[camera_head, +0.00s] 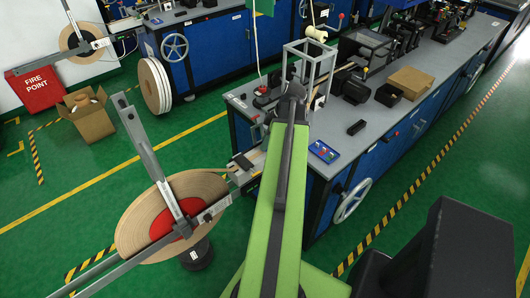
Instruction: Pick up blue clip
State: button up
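I cannot make out a separate blue clip. A small flat blue panel (324,151) with several coloured spots lies on the near left part of the grey workbench top (352,148); I cannot tell whether a clip is on it. My green arm stretches up the middle of the view to a dark joint, left of the panel. My gripper's fingers do not show, and the arm hides part of the bench's left end.
A large tape reel (135,222) with a red hub stands left of my arm. On the bench are a black block (356,127), a brown box (411,82) and a white metal frame (311,62). A handwheel (352,201) juts from the bench front. Green floor is open at right.

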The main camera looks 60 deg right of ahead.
jog(key=shift+w+a+f, duration=0.1)
jog(key=shift+w+f, duration=0.1)
jog(key=shift+f, duration=0.5)
jog(key=shift+r, duration=0.2)
grip_shut()
